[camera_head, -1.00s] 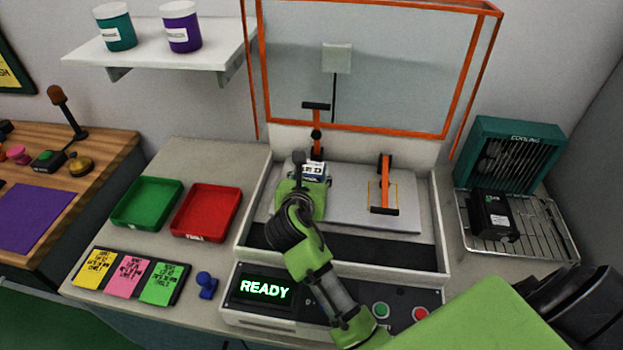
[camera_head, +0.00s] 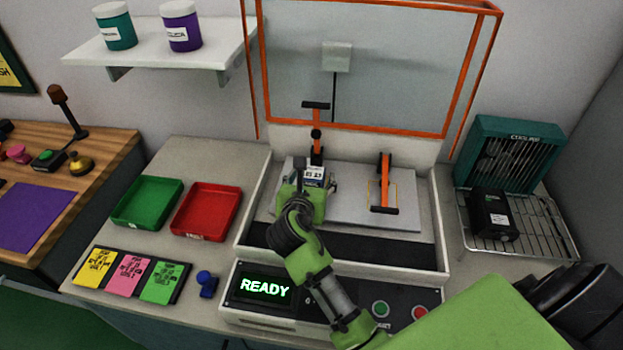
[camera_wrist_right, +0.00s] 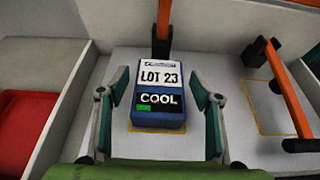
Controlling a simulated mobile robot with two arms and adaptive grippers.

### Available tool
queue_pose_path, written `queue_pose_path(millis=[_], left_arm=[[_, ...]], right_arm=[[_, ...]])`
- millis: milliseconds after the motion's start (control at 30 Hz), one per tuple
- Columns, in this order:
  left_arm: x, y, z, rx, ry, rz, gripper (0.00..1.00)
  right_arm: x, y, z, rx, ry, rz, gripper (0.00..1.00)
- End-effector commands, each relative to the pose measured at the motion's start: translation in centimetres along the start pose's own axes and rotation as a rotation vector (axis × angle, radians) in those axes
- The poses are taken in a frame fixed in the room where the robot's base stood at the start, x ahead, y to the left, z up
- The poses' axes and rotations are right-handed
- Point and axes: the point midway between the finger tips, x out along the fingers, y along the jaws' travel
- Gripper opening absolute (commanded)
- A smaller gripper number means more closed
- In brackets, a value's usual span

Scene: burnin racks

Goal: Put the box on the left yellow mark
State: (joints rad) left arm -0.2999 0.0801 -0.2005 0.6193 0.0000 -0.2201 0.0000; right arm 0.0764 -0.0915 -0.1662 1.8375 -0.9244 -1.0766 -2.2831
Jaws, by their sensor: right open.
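The box (camera_wrist_right: 160,100) is blue with a white "LOT 23" label and a dark "COOL" panel with a green bar. In the right wrist view it sits on the grey plate (camera_wrist_right: 195,145), over the left yellow mark (camera_wrist_right: 155,129), whose front edge shows just before it. In the head view the box (camera_head: 315,173) is partly hidden by my right gripper (camera_head: 318,186). In the right wrist view my right gripper (camera_wrist_right: 160,112) is open, one finger on each side of the box, with gaps visible. The right yellow mark (camera_wrist_right: 258,107) is empty. My left gripper is not in view.
Orange clamps (camera_head: 317,135) and (camera_head: 385,185) stand at the two marks. An orange-framed clear lid (camera_head: 365,65) is raised behind. A red tray (camera_head: 206,212) and green tray (camera_head: 147,202) lie left. A black box (camera_head: 492,215) rests on the cooling rack (camera_head: 545,235) at right.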

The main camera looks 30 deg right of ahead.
Motion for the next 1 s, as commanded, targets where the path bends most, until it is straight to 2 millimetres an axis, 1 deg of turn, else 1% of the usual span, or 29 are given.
queue_pose_path(millis=[167,400,600,700,800,1000], left_arm=[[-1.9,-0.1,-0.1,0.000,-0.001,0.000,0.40],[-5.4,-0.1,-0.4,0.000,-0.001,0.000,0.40],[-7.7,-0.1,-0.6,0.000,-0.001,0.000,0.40],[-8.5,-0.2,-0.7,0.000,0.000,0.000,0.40],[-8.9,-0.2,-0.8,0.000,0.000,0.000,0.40],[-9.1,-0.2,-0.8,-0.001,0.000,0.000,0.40]], right_arm=[[-1.9,0.0,0.4,-0.002,0.002,0.000,0.59],[-6.1,0.0,0.6,-0.002,0.003,0.001,0.59],[-9.4,0.0,0.5,-0.001,0.002,0.001,0.59],[-10.6,0.0,0.3,-0.001,0.002,0.000,0.59],[-11.4,0.0,0.2,-0.001,0.001,-0.001,0.59],[-12.0,0.0,0.1,0.001,-0.001,-0.001,0.59]])
